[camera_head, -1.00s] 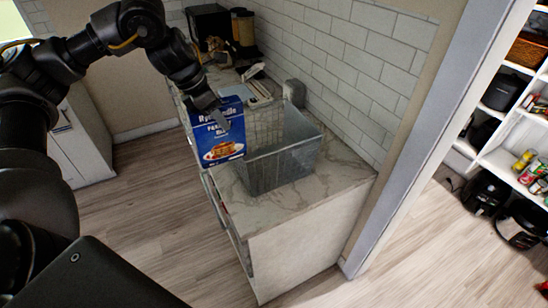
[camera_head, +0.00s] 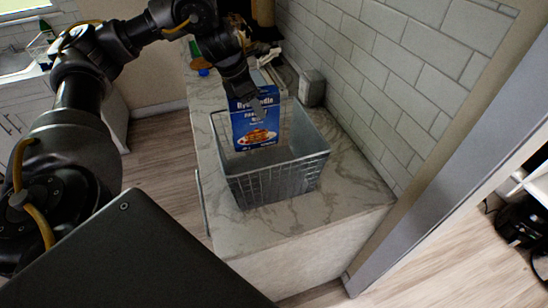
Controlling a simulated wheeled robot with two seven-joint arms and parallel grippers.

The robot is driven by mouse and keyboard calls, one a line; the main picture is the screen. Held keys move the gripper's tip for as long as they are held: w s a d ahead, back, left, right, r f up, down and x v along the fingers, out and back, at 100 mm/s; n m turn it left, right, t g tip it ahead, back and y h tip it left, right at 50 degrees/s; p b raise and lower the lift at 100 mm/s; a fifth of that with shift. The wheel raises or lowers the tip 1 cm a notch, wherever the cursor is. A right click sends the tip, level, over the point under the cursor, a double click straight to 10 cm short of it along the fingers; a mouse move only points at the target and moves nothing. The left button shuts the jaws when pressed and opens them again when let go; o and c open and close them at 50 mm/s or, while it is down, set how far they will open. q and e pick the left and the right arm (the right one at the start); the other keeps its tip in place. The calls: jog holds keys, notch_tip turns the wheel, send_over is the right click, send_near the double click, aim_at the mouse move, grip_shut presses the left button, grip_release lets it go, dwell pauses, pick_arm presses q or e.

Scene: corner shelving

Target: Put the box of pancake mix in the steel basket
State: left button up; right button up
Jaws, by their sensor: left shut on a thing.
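The box of pancake mix (camera_head: 256,126) is blue with a picture of pancakes on its front. My left gripper (camera_head: 246,98) is shut on its upper part and holds it upright. The steel basket (camera_head: 272,183) is a grey wire basket standing on the marble counter. The box shows over the basket's opening, toward its far side, with the near rim below it. I cannot tell whether the box's bottom touches the basket. My right gripper is not in view.
The marble counter (camera_head: 340,195) has free room in front of and to the right of the basket. A white brick wall (camera_head: 385,90) runs along its right side. A grey container (camera_head: 312,88) stands behind the basket by the wall.

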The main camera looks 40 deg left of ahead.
aim_at(256, 123)
pick_arm(q)
jog(key=f+b, duration=0.1)
jog(key=f, duration=0.1)
jog(key=f+b, duration=0.1)
jog(key=f, duration=0.1)
jog(key=f+b, duration=0.1)
jog(key=f, duration=0.1)
jog(key=shift+s, duration=0.3)
jog(key=shift+w+f, duration=0.15)
jog(key=shift+f, duration=0.25)
notch_tip(256, 123, down, 5)
jog(key=shift+r+b, duration=0.1)
jog(key=shift+b, duration=0.8)
jog(key=shift+f, duration=0.8)
jog(key=shift+f+b, duration=0.4)
jog(key=shift+f, duration=1.2)
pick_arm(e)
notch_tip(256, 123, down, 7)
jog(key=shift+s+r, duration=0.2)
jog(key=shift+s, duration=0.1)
